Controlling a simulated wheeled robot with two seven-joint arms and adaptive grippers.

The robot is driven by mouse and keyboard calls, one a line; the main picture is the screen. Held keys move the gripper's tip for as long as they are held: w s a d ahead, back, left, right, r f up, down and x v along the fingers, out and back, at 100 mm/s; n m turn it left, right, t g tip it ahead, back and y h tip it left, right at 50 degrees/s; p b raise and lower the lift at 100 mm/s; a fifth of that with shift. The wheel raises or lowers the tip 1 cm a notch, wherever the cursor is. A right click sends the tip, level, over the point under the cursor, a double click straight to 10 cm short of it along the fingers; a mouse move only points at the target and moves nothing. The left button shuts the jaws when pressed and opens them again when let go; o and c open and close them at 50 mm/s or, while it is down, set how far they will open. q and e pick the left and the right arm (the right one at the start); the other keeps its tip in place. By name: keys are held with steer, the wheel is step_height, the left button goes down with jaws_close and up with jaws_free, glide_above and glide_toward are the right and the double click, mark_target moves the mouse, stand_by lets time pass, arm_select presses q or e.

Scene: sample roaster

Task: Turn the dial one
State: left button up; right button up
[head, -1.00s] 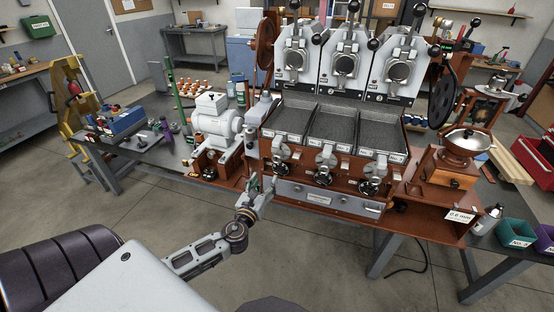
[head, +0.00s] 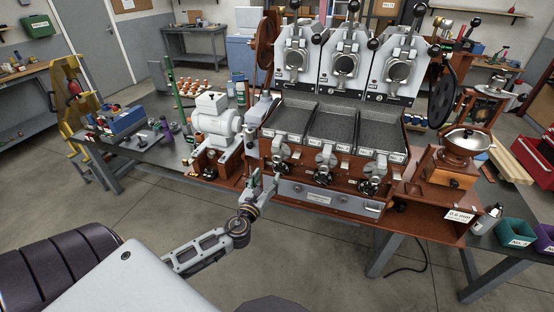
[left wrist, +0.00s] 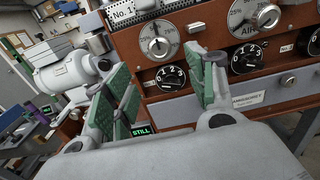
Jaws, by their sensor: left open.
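The roaster's wooden front (head: 300,173) carries a row of silver knobs with black dials below them. My left gripper (head: 263,181) is open and empty, just left of and below that dial. In the left wrist view its green-padded fingers (left wrist: 160,62) stand apart on either side of the knob and dial, without visible contact. My right gripper is not in view.
Neighbouring knobs and dials (head: 322,178) lie close to the right. A drawer-like metal panel (head: 325,198) is below the dials. A grey motor (head: 215,125) stands left of the roaster. A small "STILL" display (left wrist: 140,130) shows between my fingers.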

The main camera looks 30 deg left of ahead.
mark_target(276, 160)
arm_select(q)
steer(key=shift+p+x, duration=0.6)
steer(key=shift+x, duration=5.5)
steer(key=shift+a, duration=0.1)
steer(key=shift+c, duration=0.5)
steer(key=c, duration=1)
